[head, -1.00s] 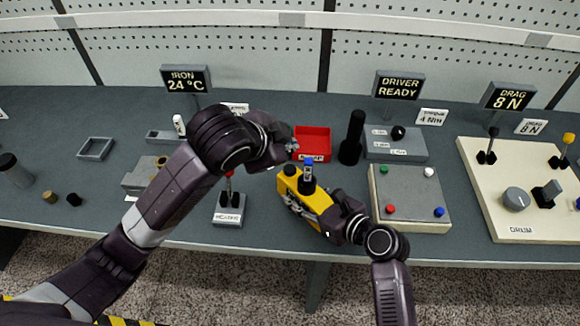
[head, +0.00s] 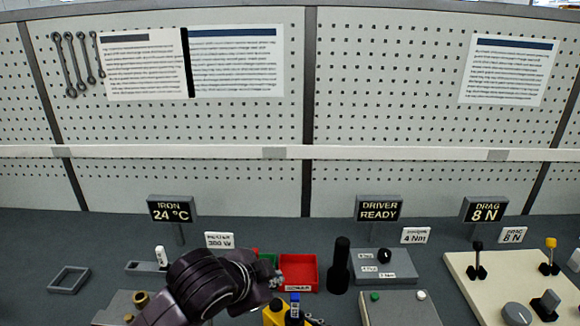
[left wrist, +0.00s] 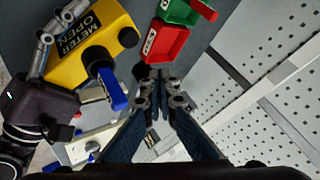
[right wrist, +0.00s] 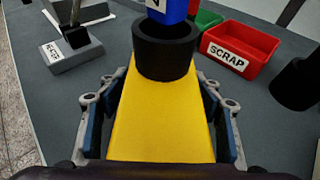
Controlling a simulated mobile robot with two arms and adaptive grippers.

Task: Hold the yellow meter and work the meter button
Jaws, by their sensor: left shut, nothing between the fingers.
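The yellow meter (left wrist: 80,55) has a "METER OPEN" label, a black round part (left wrist: 128,37) and a black collar (right wrist: 165,48) with a blue labelled piece (left wrist: 110,88) standing out of it. In the head view the meter (head: 274,315) is cut by the bottom edge. My right gripper (right wrist: 162,112) is shut on the meter's body, with a finger along each side. My left gripper (head: 274,290) is shut and empty. Its fingertips (left wrist: 163,84) are beside the blue piece, apart from it. I cannot tell which part is the meter button.
A red scrap bin (head: 299,272) and a green bin (left wrist: 178,12) lie just behind the meter. A black upright cylinder (head: 339,268) and a grey driver box (head: 385,268) stand to the right. The cream drag panel (head: 480,290) is farther right. A small grey tray (head: 69,280) is at left.

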